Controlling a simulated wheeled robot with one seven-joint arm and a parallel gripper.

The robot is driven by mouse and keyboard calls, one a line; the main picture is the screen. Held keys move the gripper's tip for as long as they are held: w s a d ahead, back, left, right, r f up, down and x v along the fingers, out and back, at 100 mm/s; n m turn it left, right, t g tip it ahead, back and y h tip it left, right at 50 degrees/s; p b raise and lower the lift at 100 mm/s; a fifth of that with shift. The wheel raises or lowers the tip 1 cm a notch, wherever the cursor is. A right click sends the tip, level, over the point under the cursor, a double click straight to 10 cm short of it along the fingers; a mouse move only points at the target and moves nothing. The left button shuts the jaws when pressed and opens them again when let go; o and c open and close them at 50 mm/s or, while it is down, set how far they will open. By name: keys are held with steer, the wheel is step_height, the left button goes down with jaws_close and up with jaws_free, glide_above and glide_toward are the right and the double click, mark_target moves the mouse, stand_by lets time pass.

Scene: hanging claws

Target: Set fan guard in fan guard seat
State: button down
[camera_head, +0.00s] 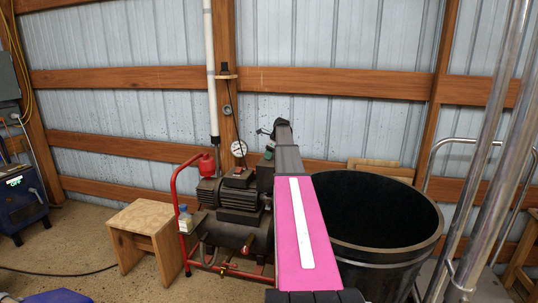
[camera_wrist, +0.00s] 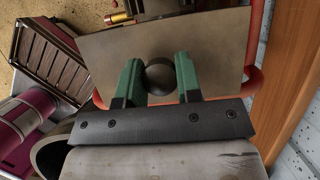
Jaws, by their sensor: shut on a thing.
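In the wrist view my gripper (camera_wrist: 158,70) has its two green fingers closed on either side of a dark round knob. The knob stands on a flat grey-brown plate, which I take to be the fan guard (camera_wrist: 220,55). The plate is slightly tilted in the picture, in front of red tubing and brass fittings. In the head view my arm reaches to the right side of the compressor (camera_head: 235,232); the fingers and the plate are not clear there. I cannot pick out the fan guard seat for certain, nor whether the plate touches anything.
The compressor has a red tube frame (camera_head: 182,225). A wooden stool (camera_head: 145,235) stands to its left. A large black bin (camera_head: 385,225) stands to the right of my arm. Metal poles (camera_head: 490,150) rise at far right. The wall with wooden rails is close behind.

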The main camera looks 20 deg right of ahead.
mark_target(262, 182)
steer(key=shift+f, duration=6.85)
steer(key=c, duration=0.7)
jaws_free()
steer(key=v, duration=1)
steer(key=shift+d+r, duration=0.1)
steer(key=shift+r, duration=0.3)
steer(key=s+a+f+n, duration=0.1)
steer(key=s+a+f, duration=0.1)
steer(key=a, duration=0.1)
steer(key=s+a+f+n, duration=0.2)
steer(key=a, duration=0.2)
steer(key=s+a+f+n, duration=0.2)
steer(key=a+f, duration=0.1)
steer(key=a, duration=0.1)
steer(key=shift+s+a+g+h, duration=0.2)
steer(key=shift+s+g+h, duration=0.1)
steer(key=shift+s+g, duration=0.1)
steer(key=s+a+f+n+h, duration=0.1)
steer(key=s+a+f+n, duration=0.3)
steer(key=s+a+n, duration=0.3)
steer(key=s+a+f+n+g+h, duration=0.1)
steer(key=s+a+f+n, duration=0.4)
steer(key=s+a, duration=0.5)
steer(key=s+a+f+n+g+h, duration=0.1)
steer(key=s+a+f+n, duration=0.4)
steer(key=s, duration=0.9)
steer(key=shift+a+f+n, duration=0.2)
steer(key=shift+a+n, duration=1.6)
steer(key=shift+a, duration=0.3)
